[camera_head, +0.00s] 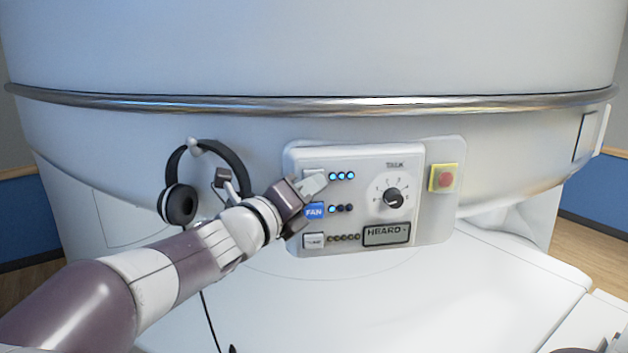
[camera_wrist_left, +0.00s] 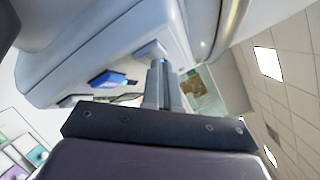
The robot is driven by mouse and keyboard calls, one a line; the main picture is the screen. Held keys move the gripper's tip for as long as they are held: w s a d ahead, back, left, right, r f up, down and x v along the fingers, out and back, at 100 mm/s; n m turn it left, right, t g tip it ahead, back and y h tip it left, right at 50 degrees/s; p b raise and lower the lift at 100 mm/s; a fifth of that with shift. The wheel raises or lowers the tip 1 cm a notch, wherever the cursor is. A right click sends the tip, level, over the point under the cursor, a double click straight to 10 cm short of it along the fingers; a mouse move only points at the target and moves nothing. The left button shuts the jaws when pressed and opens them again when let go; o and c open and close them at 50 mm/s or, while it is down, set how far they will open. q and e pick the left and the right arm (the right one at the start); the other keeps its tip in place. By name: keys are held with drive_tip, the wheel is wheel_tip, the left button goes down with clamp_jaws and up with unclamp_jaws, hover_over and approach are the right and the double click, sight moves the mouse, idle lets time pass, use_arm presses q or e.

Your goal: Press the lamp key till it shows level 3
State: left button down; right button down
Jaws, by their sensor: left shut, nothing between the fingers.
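The control panel (camera_head: 408,160) is fixed to the white curved housing. Its top key (camera_head: 312,173) is mostly hidden behind my left gripper (camera_head: 318,181); its label cannot be read. The top row of lights (camera_head: 342,176) beside it shows three lit blue dots. My left gripper is shut and empty, its tips at the top key. In the left wrist view the shut fingers (camera_wrist_left: 162,72) reach up to a pale key (camera_wrist_left: 150,50), touching or nearly so. My right gripper is not in view.
Below are the blue FAN key (camera_head: 313,212), with one lit dot, and a white key (camera_head: 313,241). A dial (camera_head: 393,196), a display reading HEARD (camera_head: 386,233) and a red button (camera_head: 445,178) sit rightward. Headphones (camera_head: 181,204) hang left, close to my left arm.

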use_arm(q)
drive_tip(key=shift+s+d+b, duration=0.1)
drive_tip(key=shift+s+b, duration=0.35)
drive_tip(key=shift+s, duration=0.25)
drive_tip(key=shift+f, duration=0.1)
drive_tip(key=s+b, duration=0.1)
drive_tip(key=s, duration=0.2)
drive_tip(key=s+d+b, duration=0.1)
drive_tip(key=s, duration=0.1)
drive_tip(key=shift+b, duration=0.35)
drive_tip(key=shift+w, duration=0.1)
